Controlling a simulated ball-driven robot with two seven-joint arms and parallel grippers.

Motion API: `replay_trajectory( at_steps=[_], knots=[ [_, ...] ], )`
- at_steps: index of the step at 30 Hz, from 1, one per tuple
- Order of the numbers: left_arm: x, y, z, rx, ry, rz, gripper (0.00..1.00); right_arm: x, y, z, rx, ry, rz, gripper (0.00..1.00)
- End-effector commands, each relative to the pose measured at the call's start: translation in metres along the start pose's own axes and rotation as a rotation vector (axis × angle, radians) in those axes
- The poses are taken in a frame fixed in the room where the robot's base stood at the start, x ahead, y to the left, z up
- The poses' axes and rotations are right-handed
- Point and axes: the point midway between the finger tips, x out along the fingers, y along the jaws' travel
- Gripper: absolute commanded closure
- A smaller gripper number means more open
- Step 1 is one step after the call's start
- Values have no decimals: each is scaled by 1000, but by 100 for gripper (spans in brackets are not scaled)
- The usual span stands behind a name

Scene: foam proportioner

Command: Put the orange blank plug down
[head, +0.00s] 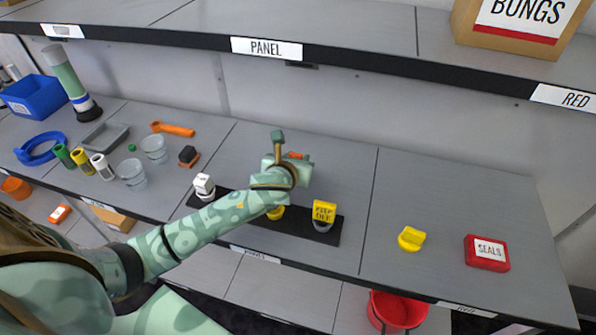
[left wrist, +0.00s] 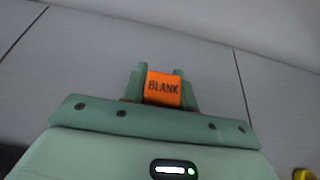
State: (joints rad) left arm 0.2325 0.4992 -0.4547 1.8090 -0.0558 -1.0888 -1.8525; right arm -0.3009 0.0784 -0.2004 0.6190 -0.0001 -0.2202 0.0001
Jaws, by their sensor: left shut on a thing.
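The orange blank plug (left wrist: 163,88), marked "BLANK", sits between the two green fingers of my left gripper (left wrist: 160,92) in the left wrist view. The gripper is shut on it. In the head view my left gripper (head: 286,153) is over the grey shelf behind the black strip, and only a small orange bit of the plug (head: 298,155) shows beside it. Whether the plug touches the shelf cannot be told. My right gripper is not in view.
The black strip (head: 337,230) carries a white-topped plug (head: 204,187), a yellow piece (head: 275,213) and a yellow lettered block (head: 324,212). A yellow plug (head: 411,238) and red SEALS box (head: 487,253) stand right. The PANEL shelf edge (head: 340,58) overhangs behind. Shelf between is bare.

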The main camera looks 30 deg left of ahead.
Motion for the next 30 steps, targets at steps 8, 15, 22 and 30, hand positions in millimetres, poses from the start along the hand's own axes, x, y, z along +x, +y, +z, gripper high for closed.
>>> replay_trajectory(
  at_steps=[8, 15, 22, 30],
  knots=[
    [23, 1, -35, 0, 4, 0, 94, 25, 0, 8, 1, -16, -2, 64],
    [21, 0, -32, 0, 1, 0, 94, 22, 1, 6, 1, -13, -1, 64],
    [22, 1, -34, 1, 1, 0, 50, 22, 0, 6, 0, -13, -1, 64],
    [21, 0, -32, 0, 1, 0, 50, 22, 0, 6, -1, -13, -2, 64]
  ],
)
